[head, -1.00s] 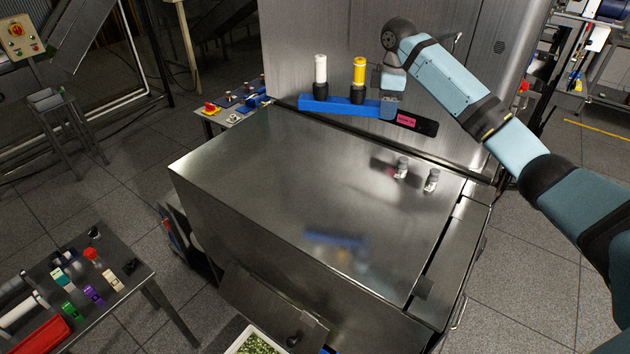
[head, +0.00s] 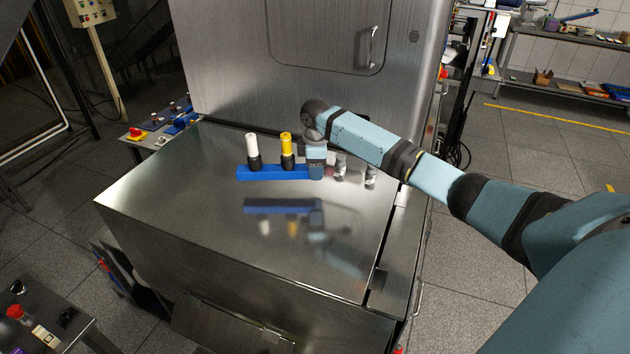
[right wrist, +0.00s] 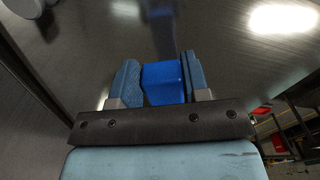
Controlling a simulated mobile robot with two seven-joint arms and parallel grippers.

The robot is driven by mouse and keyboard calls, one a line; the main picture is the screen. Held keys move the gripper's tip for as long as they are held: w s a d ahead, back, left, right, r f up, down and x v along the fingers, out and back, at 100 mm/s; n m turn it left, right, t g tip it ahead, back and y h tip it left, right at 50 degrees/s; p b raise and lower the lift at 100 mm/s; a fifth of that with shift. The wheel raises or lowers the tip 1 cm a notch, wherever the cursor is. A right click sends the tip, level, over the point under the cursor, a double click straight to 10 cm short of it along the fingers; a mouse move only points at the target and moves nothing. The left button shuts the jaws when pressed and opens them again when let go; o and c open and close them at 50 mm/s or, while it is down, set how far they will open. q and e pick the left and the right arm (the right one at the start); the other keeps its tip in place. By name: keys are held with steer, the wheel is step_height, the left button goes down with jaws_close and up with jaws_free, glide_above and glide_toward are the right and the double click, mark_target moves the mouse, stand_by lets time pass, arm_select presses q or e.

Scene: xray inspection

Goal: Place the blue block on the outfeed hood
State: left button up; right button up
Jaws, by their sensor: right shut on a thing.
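The blue block (head: 272,173) is a long bar with a white-topped post (head: 252,150) and a yellow-topped post (head: 286,148) upright near it, seemingly on it. My right gripper (head: 316,170) is shut on the block's right end. In the right wrist view the block (right wrist: 163,83) sits between both fingers. The outfeed hood (head: 180,205) is the broad shiny metal top below. The block's reflection shows apart from it, so the block appears held a little above the hood. My left gripper is not in view.
Two small grey-capped vials (head: 370,177) (head: 340,166) stand on the hood just right of the gripper. The tall steel machine wall (head: 230,70) rises behind. The hood's left and front are clear. A side table (head: 40,310) stands at lower left.

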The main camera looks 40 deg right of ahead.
mark_target(316, 189)
step_height(316, 189, down, 5)
steer(key=o, duration=1.1)
steer(key=shift+c, duration=0.2)
steer(key=shift+r, duration=0.1)
steer(key=shift+r, duration=0.35)
step_height(316, 189, up, 11)
steer(key=shift+r, duration=0.1)
